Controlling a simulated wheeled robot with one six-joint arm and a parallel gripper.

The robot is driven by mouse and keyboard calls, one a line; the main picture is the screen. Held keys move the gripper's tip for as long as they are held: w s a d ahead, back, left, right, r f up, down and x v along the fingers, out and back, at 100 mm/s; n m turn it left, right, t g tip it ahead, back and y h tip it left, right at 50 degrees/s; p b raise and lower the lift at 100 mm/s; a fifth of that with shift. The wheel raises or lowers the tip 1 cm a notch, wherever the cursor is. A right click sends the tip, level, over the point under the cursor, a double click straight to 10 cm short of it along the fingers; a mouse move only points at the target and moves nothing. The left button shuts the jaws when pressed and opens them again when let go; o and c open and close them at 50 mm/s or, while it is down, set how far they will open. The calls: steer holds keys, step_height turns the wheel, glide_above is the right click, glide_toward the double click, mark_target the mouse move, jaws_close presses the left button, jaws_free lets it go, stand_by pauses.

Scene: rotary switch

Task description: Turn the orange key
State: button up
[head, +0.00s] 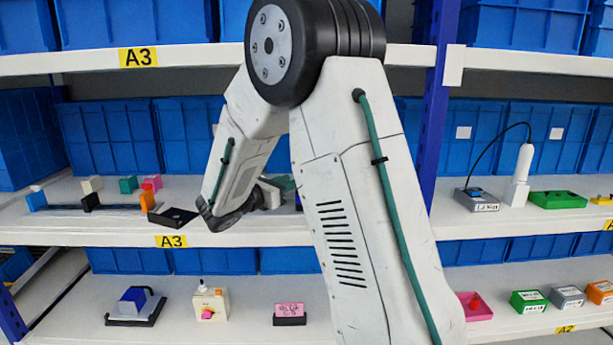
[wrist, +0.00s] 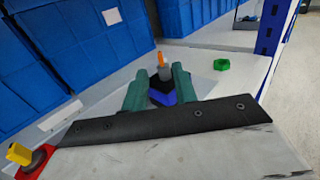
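In the wrist view, an orange key (wrist: 160,59) stands upright on a grey cylinder (wrist: 164,74). Below it is a blue and black base (wrist: 160,95) on the shelf. My gripper (wrist: 160,80) has its two teal fingers apart, one on each side of the switch in the picture. The switch shows in the gap, seemingly beyond the fingertips, and I see no contact. In the head view, my gripper (head: 284,184) is at the middle shelf, partly behind my own arm. The key is hidden there; only a sliver of blue (head: 298,201) shows beside the arm.
A green hexagonal piece (wrist: 221,64) sits to the right of the switch. Blue bins (wrist: 80,45) line the back. A blue shelf post (wrist: 272,28) stands at the right, and the upper shelf (head: 200,57) is above.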

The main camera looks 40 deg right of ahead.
steer(key=d, duration=0.8)
steer(key=shift+w, duration=0.25)
steer(key=shift+a, duration=0.1)
jaws_close()
